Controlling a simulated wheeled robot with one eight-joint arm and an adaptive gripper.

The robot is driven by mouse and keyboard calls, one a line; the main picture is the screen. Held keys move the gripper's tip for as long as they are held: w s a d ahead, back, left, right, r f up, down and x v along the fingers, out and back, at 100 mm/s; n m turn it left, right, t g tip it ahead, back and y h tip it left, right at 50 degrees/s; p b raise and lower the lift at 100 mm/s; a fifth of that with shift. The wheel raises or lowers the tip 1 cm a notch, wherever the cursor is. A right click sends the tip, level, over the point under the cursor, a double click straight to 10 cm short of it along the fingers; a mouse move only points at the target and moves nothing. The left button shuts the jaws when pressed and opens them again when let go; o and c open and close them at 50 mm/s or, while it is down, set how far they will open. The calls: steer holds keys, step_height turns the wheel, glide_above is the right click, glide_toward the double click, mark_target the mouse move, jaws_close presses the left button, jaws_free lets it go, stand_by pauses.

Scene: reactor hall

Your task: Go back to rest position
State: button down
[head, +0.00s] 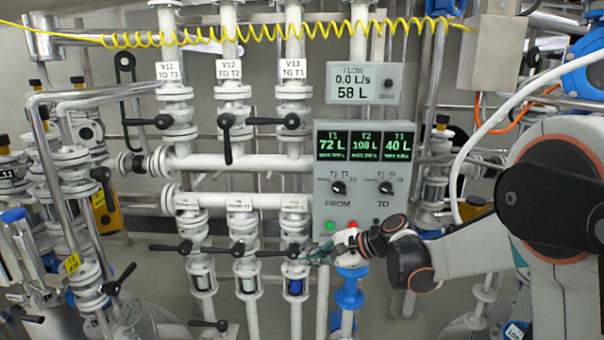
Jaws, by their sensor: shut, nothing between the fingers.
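My arm reaches in from the right edge of the head view, bent at the elbow. My gripper (318,255) is small and dark in this view, low in front of the pipes, just below the control panel (352,222). It is shut with nothing held. It overlaps the area by the right lower black valve handle (272,253) in the picture; I cannot tell whether it touches anything. The panel carries three green readouts, two knobs, a green button (330,226) and a red button (353,225).
White vertical pipes with black lever valves (233,125) fill the middle. A flow meter box (364,83) hangs above the panel. A blue fitting (349,290) stands below my gripper's wrist. A yellow coiled hose (250,33) crosses the top. Pipework crowds the left; grey floor (150,265) shows between.

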steer(key=s+d+r+n+t+h, duration=0.1)
steer(key=s+d+r+n+h, duration=0.25)
steer(key=s, duration=0.45)
steer(key=s+d+r+n+h, duration=0.25)
steer(key=s+d, duration=0.25)
steer(key=s, duration=0.4)
steer(key=s+d+f+n+t+h, duration=0.1)
steer(key=s+d+n+h, duration=0.3)
steer(key=s, duration=1.1)
steer(key=shift+d+f+n+h, duration=0.4)
steer(key=shift+d+f+n, duration=0.25)
steer(key=shift+d+n, duration=1.5)
steer(key=shift+d+m, duration=0.3)
steer(key=shift+m, duration=0.05)
